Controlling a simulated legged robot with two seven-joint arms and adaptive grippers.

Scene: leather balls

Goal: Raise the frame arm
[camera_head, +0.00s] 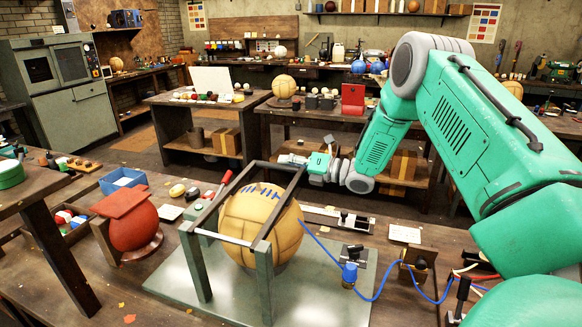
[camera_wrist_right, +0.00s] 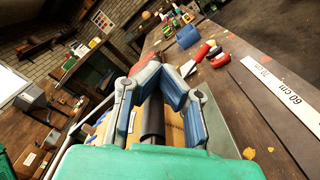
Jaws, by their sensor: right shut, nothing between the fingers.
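A grey metal frame (camera_head: 264,285) stands around a tan panelled ball (camera_head: 285,235) on a pale green plate (camera_head: 330,295). Its dark top bars lie about level over the ball, with a light crossbar (camera_head: 225,237) at the near side. Blue marks show on top of the ball. My right gripper (camera_head: 288,160) is at the frame's far right top corner, beside the far bar; whether it touches is unclear. In the wrist view its blue-grey fingers (camera_wrist_right: 172,72) are shut and empty, with a dark bar (camera_wrist_right: 152,118) showing behind them. My left gripper is not in view.
A red ball (camera_head: 133,228) on a stand is left of the frame, with a blue tray (camera_head: 122,180) behind it. A red-handled tool (camera_head: 222,184) lies close to the frame. A blue cord (camera_head: 385,275) runs right from the ball. A ruler (camera_wrist_right: 275,95) shows in the wrist view.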

